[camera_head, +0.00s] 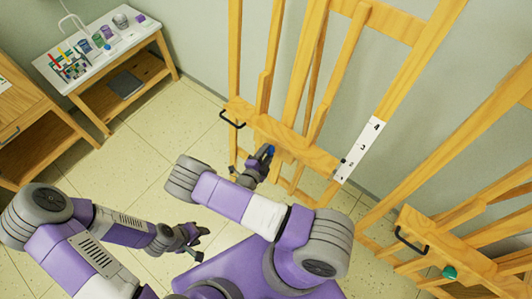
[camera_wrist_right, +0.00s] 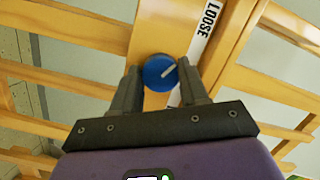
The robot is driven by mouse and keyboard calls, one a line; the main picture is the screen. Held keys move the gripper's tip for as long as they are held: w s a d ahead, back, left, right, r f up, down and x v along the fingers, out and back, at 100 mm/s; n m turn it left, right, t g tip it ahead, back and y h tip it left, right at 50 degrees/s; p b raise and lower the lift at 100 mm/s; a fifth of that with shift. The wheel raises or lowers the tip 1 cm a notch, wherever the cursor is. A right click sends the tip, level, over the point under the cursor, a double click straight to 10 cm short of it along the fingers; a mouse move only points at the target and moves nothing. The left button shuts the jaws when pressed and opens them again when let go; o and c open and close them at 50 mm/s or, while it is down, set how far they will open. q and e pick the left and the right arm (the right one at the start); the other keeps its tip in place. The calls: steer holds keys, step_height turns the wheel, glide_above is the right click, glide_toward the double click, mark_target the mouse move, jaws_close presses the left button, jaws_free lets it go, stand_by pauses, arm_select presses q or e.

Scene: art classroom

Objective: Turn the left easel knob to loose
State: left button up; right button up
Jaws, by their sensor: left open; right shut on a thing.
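The left easel's blue knob (camera_head: 270,150) sits on its wooden crossbar (camera_head: 290,140). In the right wrist view the blue knob (camera_wrist_right: 157,76) has a white pointer line slanting to the upper right. A white strip reading LOOSE (camera_wrist_right: 209,20) runs above and right of it. My right gripper (camera_head: 264,158) is at the knob. Its fingers (camera_wrist_right: 162,88) stand on either side of the knob, shut on it. My left gripper (camera_head: 194,240) is open and empty, low over the floor, away from the easel.
A black handle (camera_head: 231,119) and a numbered white strip (camera_head: 361,150) are on the left easel. A second easel with a green knob (camera_head: 449,272) and black handle (camera_head: 411,242) stands at right. A supply table (camera_head: 122,45) is at upper left. Tiled floor is clear between.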

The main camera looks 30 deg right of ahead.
steer(key=shift+r, duration=0.1)
stand_by(0.3)
steer(key=o, duration=1.1)
steer(key=shift+c, duration=0.2)
steer(key=v, duration=0.7)
steer(key=shift+s+a, duration=0.15)
steer(key=shift+s, duration=0.05)
